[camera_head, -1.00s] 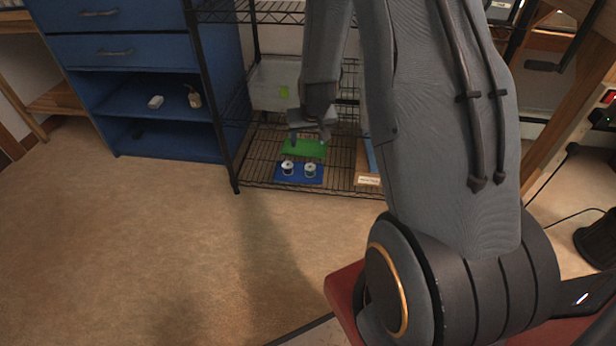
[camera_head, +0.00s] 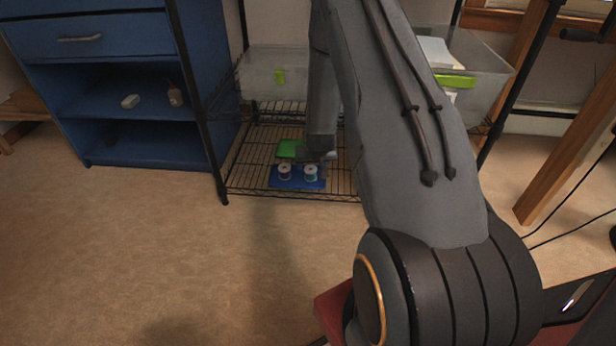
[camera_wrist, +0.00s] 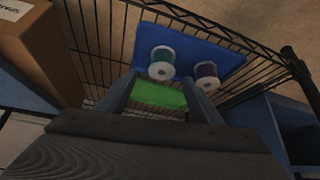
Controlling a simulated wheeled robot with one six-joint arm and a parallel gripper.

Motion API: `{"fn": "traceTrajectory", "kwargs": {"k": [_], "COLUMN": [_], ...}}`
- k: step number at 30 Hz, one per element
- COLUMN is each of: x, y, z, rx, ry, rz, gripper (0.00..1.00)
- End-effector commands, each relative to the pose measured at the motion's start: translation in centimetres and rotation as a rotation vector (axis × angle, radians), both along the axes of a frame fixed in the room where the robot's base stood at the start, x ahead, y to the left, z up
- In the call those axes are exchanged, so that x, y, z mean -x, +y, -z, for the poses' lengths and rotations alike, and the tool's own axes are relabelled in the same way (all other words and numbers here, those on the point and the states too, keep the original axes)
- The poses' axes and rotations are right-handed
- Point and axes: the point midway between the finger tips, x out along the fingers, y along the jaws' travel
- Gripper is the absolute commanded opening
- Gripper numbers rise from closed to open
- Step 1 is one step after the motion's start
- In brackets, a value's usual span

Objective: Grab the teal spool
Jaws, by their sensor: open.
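The teal spool (camera_head: 311,173) has white ends and stands on a blue mat (camera_head: 297,186) on the low wire shelf. In the wrist view the teal spool (camera_wrist: 162,66) is just beyond the fingertips, roughly ahead of the gap between them. A dark purple spool (camera_head: 285,172) stands beside it, left of it in the head view; it also shows in the wrist view (camera_wrist: 206,76), to the right. My gripper (camera_wrist: 158,84) is open and empty, its fingers spread either side of a green object. In the head view my gripper (camera_head: 320,156) is partly hidden just behind the teal spool.
The green object (camera_head: 290,149) lies behind the spools. A cardboard box (camera_wrist: 38,50) is at the left of the wrist view. Clear bins (camera_head: 265,75) stand on the shelf above. A dark rack post (camera_head: 199,100) and a blue cabinet (camera_head: 150,145) are to the left. Open floor lies in front.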

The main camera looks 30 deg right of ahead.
Motion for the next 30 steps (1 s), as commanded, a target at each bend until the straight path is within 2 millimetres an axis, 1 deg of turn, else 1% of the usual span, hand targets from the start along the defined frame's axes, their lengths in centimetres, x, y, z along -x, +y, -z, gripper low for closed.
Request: {"fn": "traceTrajectory", "kwargs": {"k": [1, 3, 7, 10, 19, 22, 28, 29, 30], "x": [-0.3, -0.6, -0.8, -1.2, -3.0, -3.3, -3.3, -3.3, -3.3], "y": [-0.3, -0.5, -0.5, -0.4, -0.4, -0.6, -0.6, -0.6, -0.6], "z": [0.7, 1.2, 1.6, 2.3, 5.4, 5.8, 5.7, 5.7, 5.7], "rx": [0.0, 0.0, 0.0, 0.0, 0.0, 0.0, -0.001, -0.001, -0.001], "ry": [0.0, 0.0, 0.001, 0.001, 0.0, 0.0, 0.001, 0.001, 0.001], "rz": [0.001, 0.004, 0.003, 0.001, -0.001, -0.001, -0.001, -0.001, -0.001], "gripper": [0.6, 0.6, 0.6, 0.6, 0.6, 0.6, 0.6, 0.58, 0.51]}}
